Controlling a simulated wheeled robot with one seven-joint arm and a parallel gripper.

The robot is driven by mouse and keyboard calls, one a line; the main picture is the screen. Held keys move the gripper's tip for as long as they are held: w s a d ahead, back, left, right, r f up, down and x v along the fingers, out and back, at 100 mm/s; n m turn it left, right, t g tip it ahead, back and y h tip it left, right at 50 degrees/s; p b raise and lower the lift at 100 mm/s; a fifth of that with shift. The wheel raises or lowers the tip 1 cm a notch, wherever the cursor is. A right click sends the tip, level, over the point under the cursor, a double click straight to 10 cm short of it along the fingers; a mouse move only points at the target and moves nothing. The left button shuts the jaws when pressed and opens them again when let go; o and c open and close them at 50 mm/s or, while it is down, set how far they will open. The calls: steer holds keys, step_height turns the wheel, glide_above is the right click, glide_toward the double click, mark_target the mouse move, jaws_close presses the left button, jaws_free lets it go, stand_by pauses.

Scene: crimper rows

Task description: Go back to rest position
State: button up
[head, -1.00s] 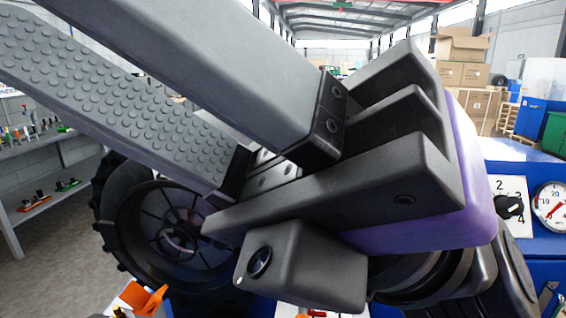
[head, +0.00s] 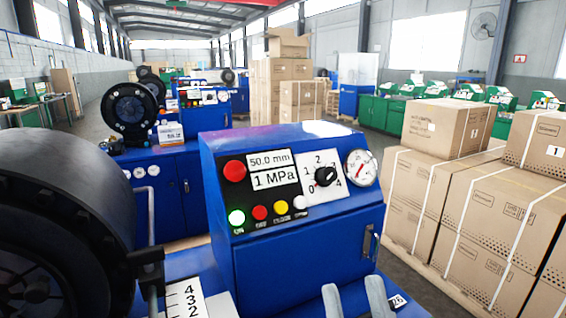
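Two pale grey fingertips of my gripper (head: 354,296) show at the bottom edge of the head view, right of the middle. They stand apart with a gap between them, and I see nothing held there. The rest of the gripper and the arm are below the picture. The gripper is in front of the blue crimper's control cabinet (head: 305,252).
The cabinet carries a dial (head: 325,176), a gauge (head: 361,168), a red button (head: 235,171) and a lit green button (head: 237,217). A large black crimper head (head: 75,190) fills the left. Strapped cartons (head: 480,225) stand right. More blue machines stand behind.

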steer(key=s+d+f+m+g+h, duration=0.2)
steer(key=s+d+f+g+h, duration=0.15)
steer(key=f, duration=0.45)
steer(key=s+d+f+m+g+h, duration=0.2)
steer(key=s+d+f, duration=0.15)
steer(key=f, duration=0.45)
steer(key=s+d+f+g, duration=0.2)
steer(key=s+f, duration=0.3)
steer(key=s, duration=0.3)
steer(key=s+d+f+g, duration=0.3)
steer(key=s+f, duration=0.3)
steer(key=s, duration=0.2)
steer(key=shift+s+d+f+n+g+h, duration=0.2)
steer(key=shift+d+f+n+g+h, duration=0.15)
steer(key=shift+g, duration=0.3)
